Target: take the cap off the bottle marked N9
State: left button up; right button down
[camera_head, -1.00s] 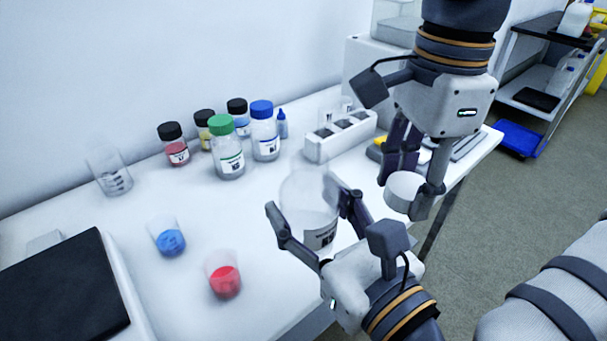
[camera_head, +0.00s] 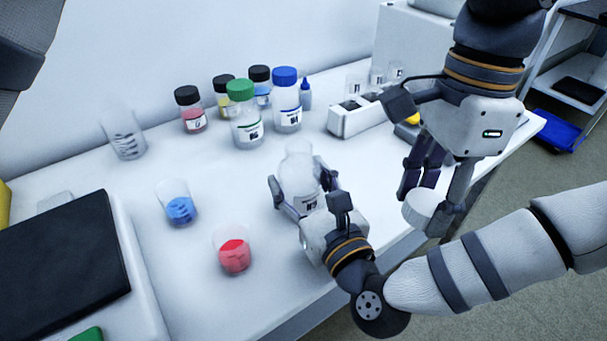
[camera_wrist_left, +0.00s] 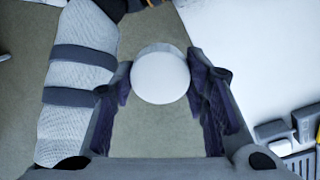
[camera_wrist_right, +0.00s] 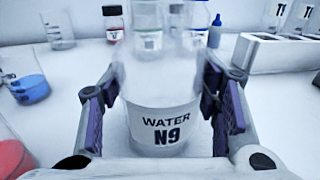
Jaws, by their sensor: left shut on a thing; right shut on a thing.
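The clear bottle marked N9 (camera_head: 298,178) is upright and open-topped over the front of the bench. Its label reads "WATER N9" in the right wrist view (camera_wrist_right: 165,130). My right gripper (camera_head: 298,196) is shut on the bottle's body, one finger on each side. I cannot tell for sure whether its base touches the bench. The white cap (camera_head: 425,206) is off the bottle, to its right near the bench's front edge. My left gripper (camera_head: 428,190) is shut on the cap, which shows between its fingers in the left wrist view (camera_wrist_left: 160,76).
Several capped bottles, including a green-capped one (camera_head: 243,115) and a blue-capped one (camera_head: 287,100), stand behind. A white rack (camera_head: 355,117) is at back right. A blue-filled beaker (camera_head: 179,205), a red-filled beaker (camera_head: 232,252) and an empty beaker (camera_head: 124,138) stand left.

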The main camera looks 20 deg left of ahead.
jog(key=shift+r, duration=0.15)
jog(key=shift+f, duration=0.2)
jog(key=c, duration=0.6)
grip_release()
